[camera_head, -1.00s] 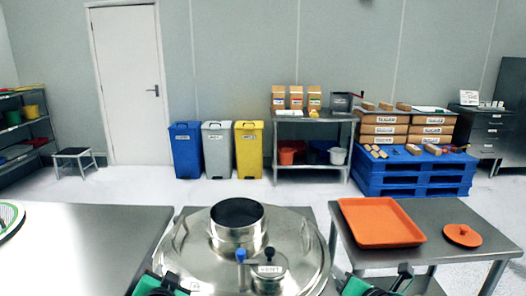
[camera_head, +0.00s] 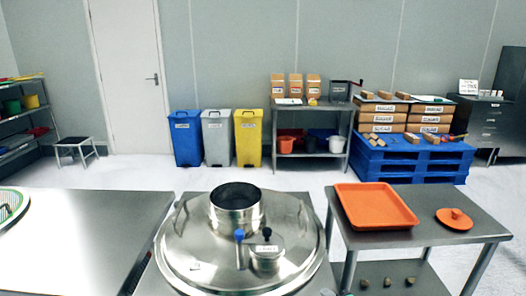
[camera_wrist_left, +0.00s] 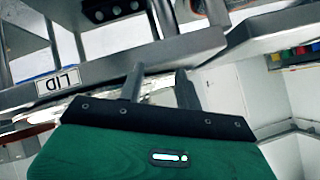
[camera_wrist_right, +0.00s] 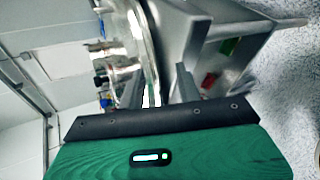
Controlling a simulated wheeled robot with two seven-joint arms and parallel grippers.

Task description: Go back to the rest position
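My left gripper (camera_wrist_left: 160,86) shows in the left wrist view, its two fingers apart with nothing between them. My right gripper (camera_wrist_right: 158,88) shows in the right wrist view, also with its fingers apart and empty. The round steel sifter (camera_head: 190,250) stands at the front centre of the head view, with a dark-topped opening (camera_head: 237,196) and a small labelled lid port. Its steel body (camera_wrist_right: 147,50) also shows beyond the fingers in the right wrist view.
A steel table (camera_head: 85,225) stands left of the sifter. A steel side table (camera_head: 440,205) on the right holds an orange tray (camera_head: 375,207) and an orange lid (camera_head: 454,219).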

